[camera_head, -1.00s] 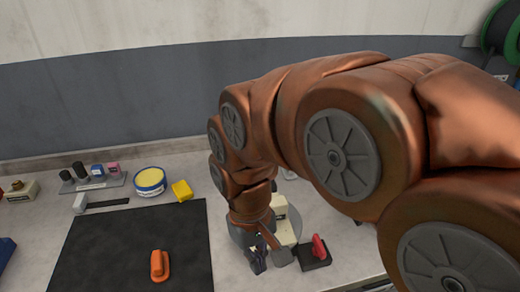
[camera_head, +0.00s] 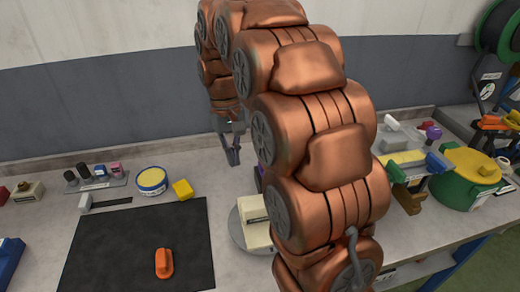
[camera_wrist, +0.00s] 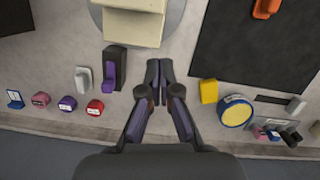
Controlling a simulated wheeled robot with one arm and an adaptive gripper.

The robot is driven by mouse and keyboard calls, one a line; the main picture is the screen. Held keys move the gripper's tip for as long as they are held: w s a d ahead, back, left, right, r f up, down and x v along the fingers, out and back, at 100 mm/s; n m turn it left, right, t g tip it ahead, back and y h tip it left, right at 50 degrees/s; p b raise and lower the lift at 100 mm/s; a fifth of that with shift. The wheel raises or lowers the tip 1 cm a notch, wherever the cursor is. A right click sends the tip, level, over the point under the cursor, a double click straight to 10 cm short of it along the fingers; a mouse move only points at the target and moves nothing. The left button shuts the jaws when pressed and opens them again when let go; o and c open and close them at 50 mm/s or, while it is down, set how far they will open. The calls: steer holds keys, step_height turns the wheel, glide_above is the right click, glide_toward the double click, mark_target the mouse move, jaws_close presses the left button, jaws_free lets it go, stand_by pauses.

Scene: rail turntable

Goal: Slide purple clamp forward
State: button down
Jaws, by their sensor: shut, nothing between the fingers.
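A purple piece on a dark upright block, which looks like the purple clamp (camera_wrist: 108,76), stands left of my gripper (camera_wrist: 158,72) in the wrist view. In the head view only a sliver of purple (camera_head: 260,172) shows beside my arm; the rest is hidden. My gripper (camera_head: 232,155) points down above the back of the bench, behind the turntable (camera_head: 238,234). Its fingers are together with nothing between them. A clear gap separates them from the purple piece. The turntable, carrying a cream block (camera_head: 252,212), also shows at the top of the wrist view (camera_wrist: 178,12).
A yellow cube (camera_head: 182,190) and a yellow-lidded tub (camera_head: 151,181) stand left of my gripper in the head view. A black mat (camera_head: 130,240) holds an orange piece (camera_head: 164,263). A grey-white piece (camera_wrist: 83,79) stands beside the purple one. My arm hides the bench's middle right.

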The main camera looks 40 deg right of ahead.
steer(key=w+d+f+m+p, duration=0.2)
steer(key=w+d+p, duration=0.3)
steer(key=w+d, duration=1)
steer(key=shift+d+f+y, duration=0.2)
steer(key=shift+d+y, duration=0.1)
steer(key=shift+d, duration=0.6)
steer(key=shift+f, duration=0.1)
